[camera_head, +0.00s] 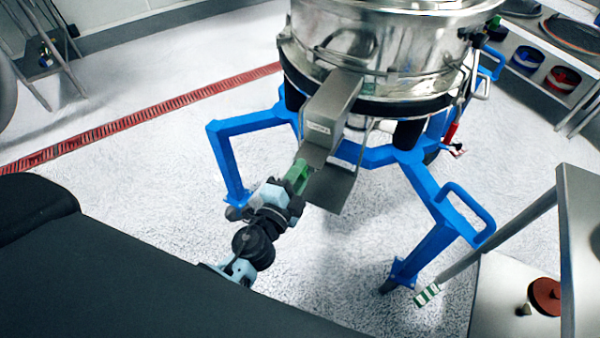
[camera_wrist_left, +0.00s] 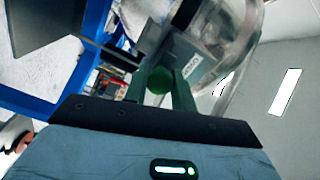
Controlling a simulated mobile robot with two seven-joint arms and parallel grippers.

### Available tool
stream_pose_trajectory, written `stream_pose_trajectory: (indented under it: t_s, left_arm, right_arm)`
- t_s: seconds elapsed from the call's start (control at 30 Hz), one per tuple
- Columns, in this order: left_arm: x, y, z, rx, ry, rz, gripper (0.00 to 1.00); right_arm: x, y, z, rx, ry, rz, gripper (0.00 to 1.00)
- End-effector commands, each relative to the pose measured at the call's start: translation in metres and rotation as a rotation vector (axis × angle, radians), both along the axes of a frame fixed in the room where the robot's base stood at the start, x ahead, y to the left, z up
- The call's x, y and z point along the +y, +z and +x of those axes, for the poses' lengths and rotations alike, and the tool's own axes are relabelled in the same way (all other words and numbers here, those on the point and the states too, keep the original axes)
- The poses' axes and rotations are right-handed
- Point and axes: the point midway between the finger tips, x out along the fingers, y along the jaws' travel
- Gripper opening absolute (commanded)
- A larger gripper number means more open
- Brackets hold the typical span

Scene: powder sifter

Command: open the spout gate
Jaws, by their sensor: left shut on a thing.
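The sifter's grey box-shaped spout (camera_head: 335,100) slopes down from the steel drum. A flat grey gate plate (camera_head: 332,188) sticks out below the spout's mouth. It shows as a dark plate (camera_wrist_left: 45,20) at the upper left of the left wrist view. My left gripper (camera_head: 298,176) is at the near side of the spout, beside the plate. In the left wrist view its two dark green fingers are shut on a round green knob (camera_wrist_left: 159,80). The labelled spout (camera_wrist_left: 195,66) is just beyond the fingertips. The knob is hidden in the head view. My right gripper is not in view.
The sifter's blue frame (camera_head: 425,190) spreads its legs around the spout. A steel table (camera_head: 577,230) is at the right edge, and a shelf (camera_head: 550,62) with round containers stands at the back right. The white floor in front of the spout is clear.

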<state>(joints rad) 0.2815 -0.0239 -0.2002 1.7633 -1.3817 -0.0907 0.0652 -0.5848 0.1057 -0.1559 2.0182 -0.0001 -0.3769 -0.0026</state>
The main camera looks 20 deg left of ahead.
Motion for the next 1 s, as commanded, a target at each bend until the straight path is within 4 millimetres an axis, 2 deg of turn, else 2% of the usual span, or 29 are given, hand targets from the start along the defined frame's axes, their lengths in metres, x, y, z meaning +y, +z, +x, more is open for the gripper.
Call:
stream_pose_trajectory:
  t_s: [0.03, 0.17, 0.53, 1.0]
  left_arm:
    - [0.0, -0.001, 0.0, 0.002, -0.001, 0.0, 0.3]
    - [0.0, -0.001, 0.0, 0.002, -0.001, 0.0, 0.47]
    - [0.0, -0.002, -0.005, 0.003, 0.0, 0.0, 0.48]
    - [0.007, -0.003, -0.069, 0.004, 0.0, -0.001, 0.48]
  right_arm:
    - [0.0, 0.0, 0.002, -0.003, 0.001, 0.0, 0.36]
    - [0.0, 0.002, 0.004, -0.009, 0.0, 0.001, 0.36]
    - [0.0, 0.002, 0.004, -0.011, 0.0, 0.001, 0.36]
    - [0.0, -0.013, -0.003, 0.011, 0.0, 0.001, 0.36]
